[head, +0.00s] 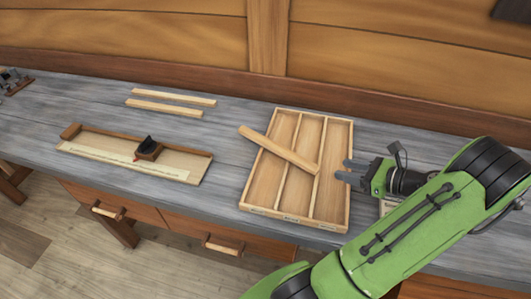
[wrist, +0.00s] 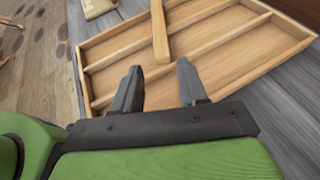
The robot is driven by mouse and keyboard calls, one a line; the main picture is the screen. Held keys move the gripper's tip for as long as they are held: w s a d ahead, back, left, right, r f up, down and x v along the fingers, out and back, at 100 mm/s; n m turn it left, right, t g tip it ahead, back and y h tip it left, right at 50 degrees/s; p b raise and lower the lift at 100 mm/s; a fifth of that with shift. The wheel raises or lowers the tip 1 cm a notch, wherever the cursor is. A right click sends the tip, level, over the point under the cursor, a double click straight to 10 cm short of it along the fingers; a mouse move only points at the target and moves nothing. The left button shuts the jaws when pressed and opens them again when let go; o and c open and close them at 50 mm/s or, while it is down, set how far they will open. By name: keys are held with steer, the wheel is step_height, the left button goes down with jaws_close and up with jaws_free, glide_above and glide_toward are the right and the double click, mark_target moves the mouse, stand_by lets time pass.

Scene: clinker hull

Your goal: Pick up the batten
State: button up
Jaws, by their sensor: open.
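A pale wooden batten (head: 278,149) lies diagonally across a shallow tray (head: 268,212) with three compartments. Its upper left end sticks out past the tray's left wall, and its lower right end is near the right divider. In the wrist view the batten (wrist: 160,35) shows beyond my fingertips, its far end cut off by the top edge. My gripper (head: 345,171) is open and empty by the tray's right wall, apart from the batten. In the wrist view my gripper (wrist: 158,68) has its two fingers spread with the tray behind them.
Two more light strips (head: 170,102) lie at the back left of the grey bench (head: 90,100). A long board (head: 105,163) with a dark tool (head: 148,149) on it lies at the left. A wooden wall (head: 170,45) rises behind the bench. Bare bench shows between board and tray.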

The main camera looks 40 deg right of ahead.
mark_target(299, 158)
steer(key=b+x, duration=0.3)
steer(key=x, duration=1.2)
steer(key=shift+w+f, duration=0.1)
steer(key=shift+w, duration=0.15)
steer(key=shift+s, duration=0.1)
jaws_close()
steer(key=shift+r, duration=0.2)
